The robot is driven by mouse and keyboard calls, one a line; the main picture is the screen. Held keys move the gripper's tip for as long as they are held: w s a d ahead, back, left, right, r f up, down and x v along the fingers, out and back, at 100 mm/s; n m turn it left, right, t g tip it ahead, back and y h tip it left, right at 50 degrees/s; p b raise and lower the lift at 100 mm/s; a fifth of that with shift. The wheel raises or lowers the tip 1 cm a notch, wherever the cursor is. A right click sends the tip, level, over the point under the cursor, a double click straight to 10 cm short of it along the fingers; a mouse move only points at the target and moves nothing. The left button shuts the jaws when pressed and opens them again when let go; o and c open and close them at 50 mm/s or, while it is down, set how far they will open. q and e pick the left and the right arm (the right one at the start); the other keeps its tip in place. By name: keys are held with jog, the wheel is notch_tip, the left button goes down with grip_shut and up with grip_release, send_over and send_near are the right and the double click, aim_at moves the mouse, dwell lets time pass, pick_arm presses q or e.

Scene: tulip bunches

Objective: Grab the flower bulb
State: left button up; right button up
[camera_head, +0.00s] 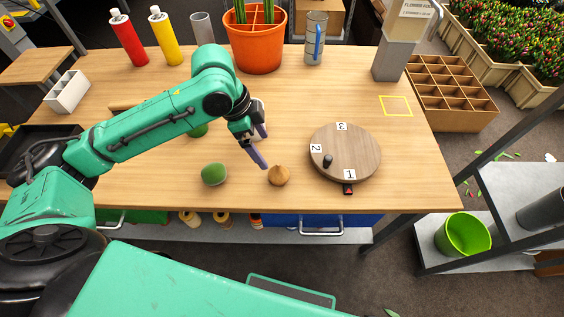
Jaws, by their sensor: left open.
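The flower bulb (279,176) is a small tan-brown, pointed bulb. It stands on the wooden table near the front edge. My left gripper (259,149) is open, above and slightly left of the bulb, and apart from it. My right gripper does not show.
A green ball-like object (214,174) lies left of the bulb, with another green item (198,130) behind my arm. A round wooden turntable (346,152) with numbered tags is to the right. An orange divided pot (257,45) and bottles (128,38) stand at the back.

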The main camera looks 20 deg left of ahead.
aim_at(274, 166)
pick_arm(q)
jog(key=x, duration=0.4)
jog(key=s+x, duration=0.1)
jog(key=shift+d+f, duration=0.25)
jog(key=shift+f, duration=0.15)
jog(key=x, duration=0.5)
jog(key=shift+w+f+p, duration=0.25)
jog(key=shift+p, duration=0.15)
jog(key=shift+d+f, duration=0.15)
jog(key=shift+f, duration=0.1)
jog(key=c, duration=1.4)
jog(key=shift+o, duration=0.2)
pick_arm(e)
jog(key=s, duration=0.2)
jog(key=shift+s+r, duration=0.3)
pick_arm(q)
jog(key=shift+r, duration=0.15)
